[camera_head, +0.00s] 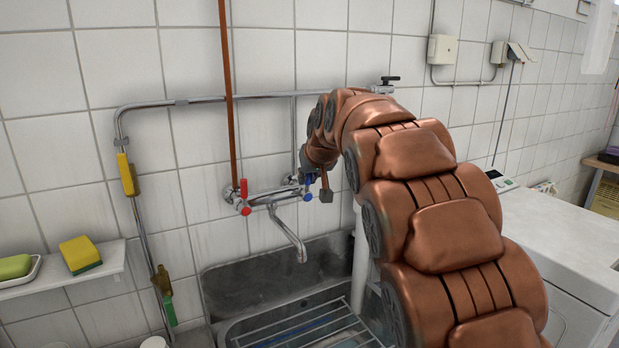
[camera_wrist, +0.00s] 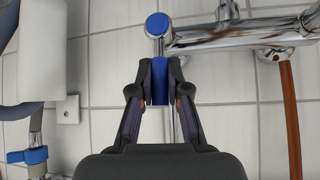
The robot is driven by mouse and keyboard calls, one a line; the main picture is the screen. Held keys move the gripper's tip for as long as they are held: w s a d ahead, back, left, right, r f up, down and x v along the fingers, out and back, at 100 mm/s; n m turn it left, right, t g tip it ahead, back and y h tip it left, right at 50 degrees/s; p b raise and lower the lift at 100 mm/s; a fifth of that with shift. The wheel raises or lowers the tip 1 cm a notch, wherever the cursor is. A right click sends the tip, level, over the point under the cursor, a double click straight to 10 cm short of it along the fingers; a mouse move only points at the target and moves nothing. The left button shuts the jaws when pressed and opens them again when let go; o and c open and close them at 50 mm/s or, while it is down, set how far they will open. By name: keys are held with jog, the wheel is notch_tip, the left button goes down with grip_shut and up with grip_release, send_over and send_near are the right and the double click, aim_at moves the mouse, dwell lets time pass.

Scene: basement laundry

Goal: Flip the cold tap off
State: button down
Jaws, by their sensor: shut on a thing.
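The wall-mounted chrome mixer (camera_head: 268,198) is above the sink. Its red hot handle (camera_head: 244,197) is on the left and its blue cold tap (camera_head: 308,193) on the right. My gripper (camera_head: 319,188) is at the cold tap, partly hidden by my own arm. In the wrist view, the cold tap shows a round blue cap (camera_wrist: 157,25) and a blue lever (camera_wrist: 159,90). My gripper (camera_wrist: 159,72) has its two fingers shut on that lever, one on each side. The spout (camera_head: 293,236) points down over the sink; I cannot make out whether water runs.
The stone sink (camera_head: 225,290) with a wire rack (camera_head: 300,330) lies below the mixer. A chrome wall pipe (camera_head: 200,100) and a copper-coloured pipe (camera_head: 228,90) run close by.

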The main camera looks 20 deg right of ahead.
dwell(0.4)
jog(key=c, duration=1.1)
grip_release()
jog(key=shift+c, duration=0.2)
jog(key=shift+s+r, duration=0.1)
jog(key=v, duration=1.1)
jog(key=shift+s+r, duration=0.2)
jog(key=shift+s, duration=0.1)
